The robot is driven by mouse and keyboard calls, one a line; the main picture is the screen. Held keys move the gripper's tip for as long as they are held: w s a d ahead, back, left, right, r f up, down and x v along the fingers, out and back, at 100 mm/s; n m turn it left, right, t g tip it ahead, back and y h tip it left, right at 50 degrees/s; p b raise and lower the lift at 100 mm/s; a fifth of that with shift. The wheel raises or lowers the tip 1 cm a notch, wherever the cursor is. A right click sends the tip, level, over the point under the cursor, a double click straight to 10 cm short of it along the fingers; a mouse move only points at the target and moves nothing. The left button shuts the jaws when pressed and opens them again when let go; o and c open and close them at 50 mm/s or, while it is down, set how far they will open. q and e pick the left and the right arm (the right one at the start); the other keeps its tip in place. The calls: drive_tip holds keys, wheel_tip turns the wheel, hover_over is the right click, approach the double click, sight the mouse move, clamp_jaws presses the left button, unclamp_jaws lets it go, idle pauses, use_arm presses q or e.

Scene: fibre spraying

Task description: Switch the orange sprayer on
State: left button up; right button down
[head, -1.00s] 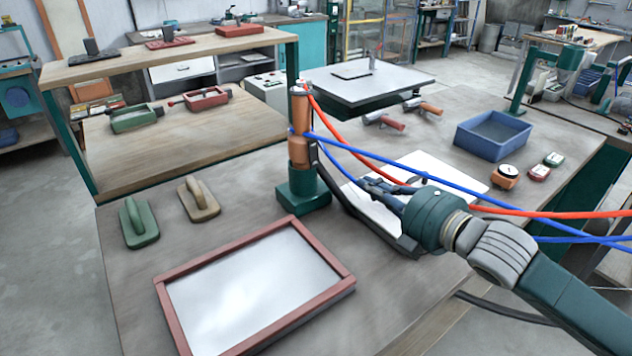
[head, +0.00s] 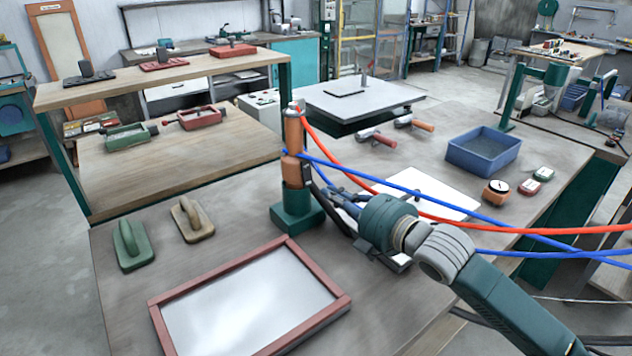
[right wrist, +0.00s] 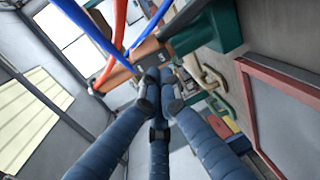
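The orange sprayer (head: 294,135) stands upright in a green base (head: 297,218) on the workbench, with red and blue hoses at its upper part. A small dark part (head: 307,172) shows on its right side. My right gripper (head: 326,190) is just right of the sprayer's lower part, fingertips pointing at it. In the right wrist view, the blue fingers (right wrist: 158,76) converge with tips together, close to the sprayer's orange body (right wrist: 118,77); I see nothing between them. I cannot tell whether they touch it. My left gripper is out of view.
The red (head: 435,218) and blue (head: 480,252) hoses cross above my right arm. A red-framed tray (head: 342,302) lies in front. Green (head: 130,247) and tan (head: 192,220) floats lie left. A blue bin (head: 483,152) stands back right.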

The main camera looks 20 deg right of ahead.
sight(309, 182)
drive_tip(key=p+x, duration=0.1)
drive_tip(key=x, duration=0.5)
drive_tip(key=shift+w+a, duration=0.1)
drive_tip(key=shift+w, duration=0.05)
drive_tip(key=shift+f, duration=0.1)
drive_tip(key=shift+w+f+t+b, duration=0.25)
drive_tip(key=shift+f+b, duration=0.25)
drive_tip(key=shift+b, duration=0.65)
drive_tip(key=shift+w+r+t+b, duration=0.1)
drive_tip(key=shift+r+t+b, duration=0.1)
drive_tip(key=shift+t+b, duration=0.1)
drive_tip(key=shift+r+p, duration=0.2)
drive_tip(key=shift+p, duration=0.1)
drive_tip(key=shift+f, duration=0.1)
